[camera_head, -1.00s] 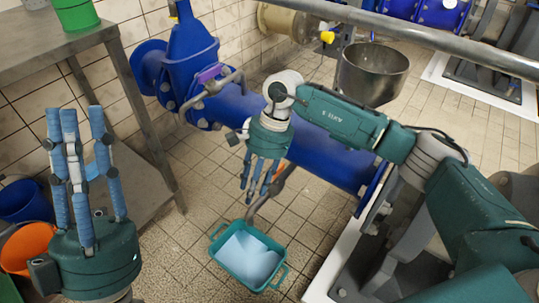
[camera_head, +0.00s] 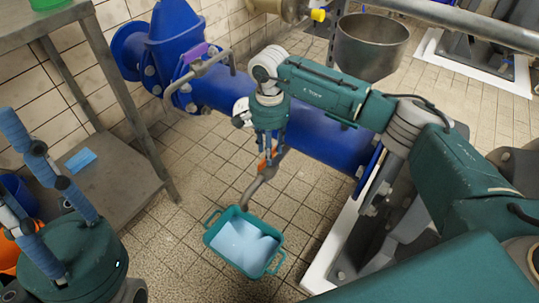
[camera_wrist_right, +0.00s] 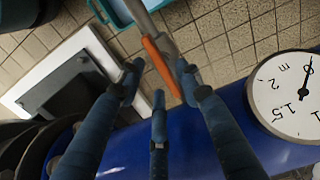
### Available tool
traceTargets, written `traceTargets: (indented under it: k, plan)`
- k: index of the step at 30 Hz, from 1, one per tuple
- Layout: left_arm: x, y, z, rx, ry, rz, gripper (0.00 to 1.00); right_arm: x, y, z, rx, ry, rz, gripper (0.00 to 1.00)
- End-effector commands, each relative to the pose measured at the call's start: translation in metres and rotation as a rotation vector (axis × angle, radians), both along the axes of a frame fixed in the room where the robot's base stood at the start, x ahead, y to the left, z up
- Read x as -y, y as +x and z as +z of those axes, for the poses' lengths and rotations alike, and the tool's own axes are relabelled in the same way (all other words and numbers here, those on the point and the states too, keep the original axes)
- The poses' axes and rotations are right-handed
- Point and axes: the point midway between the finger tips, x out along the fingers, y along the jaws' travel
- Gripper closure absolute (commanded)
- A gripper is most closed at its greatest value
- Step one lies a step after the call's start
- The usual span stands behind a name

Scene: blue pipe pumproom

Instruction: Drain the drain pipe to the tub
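The drain pipe (camera_head: 262,186) is a grey bent pipe below the big blue pipe. Its lower end hangs over the tub. It carries an orange valve handle (camera_head: 263,163), which also shows in the wrist view (camera_wrist_right: 160,66). The teal tub (camera_head: 226,261) stands on the floor with a pale blue surface inside; I cannot tell whether anything flows. My right gripper (camera_head: 268,148) points down at the handle; in the wrist view its fingers (camera_wrist_right: 160,86) are spread around the handle's end, with gaps. My left gripper (camera_head: 38,175) is open and empty at the left edge, fingers up.
The blue pipe (camera_head: 325,140) runs just behind my right gripper. A round gauge (camera_wrist_right: 290,92) is close beside it in the wrist view. A steel funnel (camera_head: 372,48) stands at the upper right. A metal table (camera_head: 120,165) is at the left. Tiled floor is clear around the tub.

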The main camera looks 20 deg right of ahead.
Motion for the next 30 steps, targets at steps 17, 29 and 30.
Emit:
traceTargets:
  k: [17, 29, 30]
  plan:
    - [0.0002, 0.0004, -0.006, -0.002, 0.001, 0.0, 0.74, -0.0004, 0.0003, -0.017, 0.002, 0.001, 0.0, 0.8]
    - [0.0003, 0.0006, -0.0047, -0.003, 0.001, 0.0, 0.74, -0.0004, 0.0003, -0.0163, 0.002, 0.001, -0.014, 1.0]
    - [0.0003, 0.0007, -0.0039, -0.003, 0.001, 0.0, 0.74, -0.0004, 0.0003, -0.0161, 0.002, 0.001, -0.023, 1.0]
